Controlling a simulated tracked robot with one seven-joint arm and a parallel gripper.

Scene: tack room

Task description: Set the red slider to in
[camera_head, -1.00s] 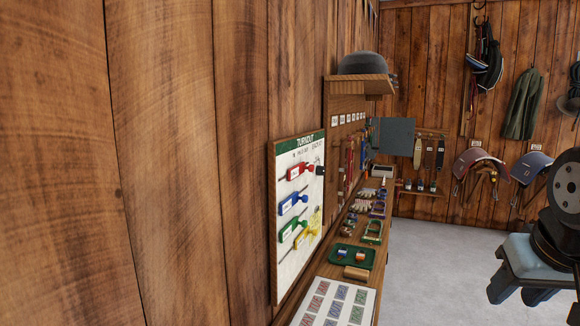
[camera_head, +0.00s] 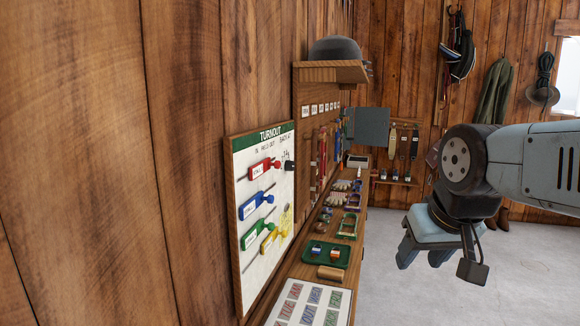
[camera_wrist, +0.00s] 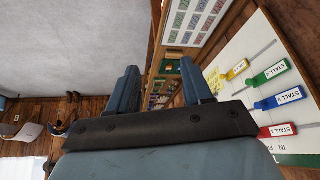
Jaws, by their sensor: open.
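The red slider (camera_head: 262,168) is on the top row of the white turnout board (camera_head: 240,283), which hangs on the wooden wall. In the wrist view the red slider (camera_wrist: 277,130) is at the lower right, close to the word IN on the board. Blue (camera_head: 254,203), green (camera_head: 256,235) and yellow (camera_head: 272,238) sliders sit on the rows below. My gripper (camera_head: 424,262) is open and empty, well to the right of the board and apart from it. Its two fingers also show in the wrist view (camera_wrist: 158,85).
A wooden bench (camera_head: 309,272) runs below the board, with a green tray (camera_head: 325,262), a block (camera_head: 331,273) and a colored card sheet (camera_head: 308,318) on it. A shelf with a helmet (camera_head: 335,48) juts out above. Grey floor (camera_head: 420,300) is clear at the right.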

